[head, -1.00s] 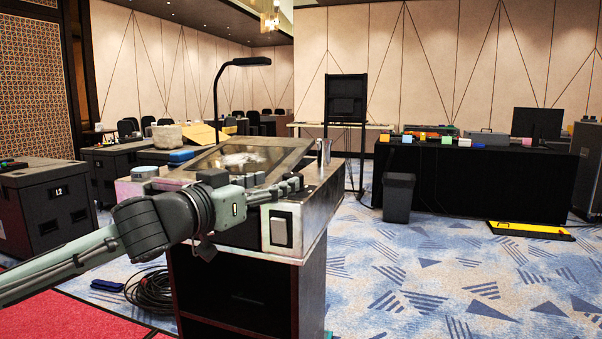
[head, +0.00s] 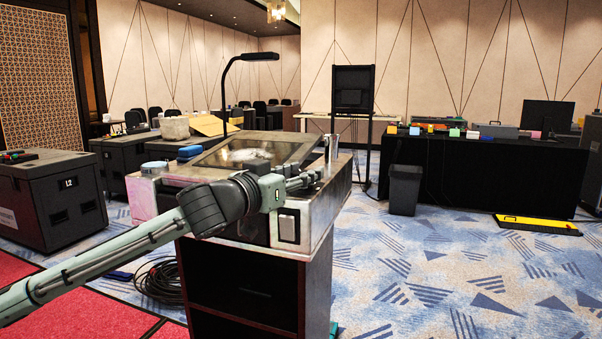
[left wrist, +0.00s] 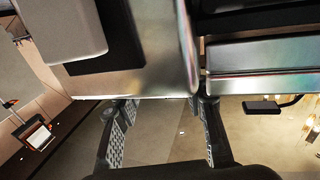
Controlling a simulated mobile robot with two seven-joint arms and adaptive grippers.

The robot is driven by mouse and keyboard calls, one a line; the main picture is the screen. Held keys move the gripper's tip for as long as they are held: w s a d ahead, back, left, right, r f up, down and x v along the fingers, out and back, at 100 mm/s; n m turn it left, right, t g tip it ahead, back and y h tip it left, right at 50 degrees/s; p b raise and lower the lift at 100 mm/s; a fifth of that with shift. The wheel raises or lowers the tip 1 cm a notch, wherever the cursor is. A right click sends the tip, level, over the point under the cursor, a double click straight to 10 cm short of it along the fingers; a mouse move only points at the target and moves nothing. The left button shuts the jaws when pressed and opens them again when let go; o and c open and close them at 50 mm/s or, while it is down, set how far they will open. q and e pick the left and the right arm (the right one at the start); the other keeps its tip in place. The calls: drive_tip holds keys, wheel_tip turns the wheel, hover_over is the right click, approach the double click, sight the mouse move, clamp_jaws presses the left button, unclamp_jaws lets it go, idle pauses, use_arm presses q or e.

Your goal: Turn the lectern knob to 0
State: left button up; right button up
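The lectern (head: 318,208) stands in the middle of the head view, with a dark inset panel (head: 262,151) in its top and a pale rocker switch (head: 288,228) on a black plate at its front. I cannot make out the knob; my left arm covers part of the front. My left gripper (head: 310,181) is at the lectern's upper front edge, above the switch. In the left wrist view its two fingers (left wrist: 165,102) are apart with nothing between them, close to the metal edge (left wrist: 150,85). The switch (left wrist: 60,28) fills the upper left there. My right gripper is not in view.
A gooseneck lamp (head: 224,95) and a silver cup-like object (head: 331,148) rise from the lectern. Coiled cable (head: 158,282) lies on the floor at left. A dark case (head: 50,200), bin (head: 405,190) and black-draped table (head: 490,175) stand around.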

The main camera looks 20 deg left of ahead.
use_arm(q)
drive_tip(key=c, duration=0.7)
drive_tip(key=shift+o, duration=0.2)
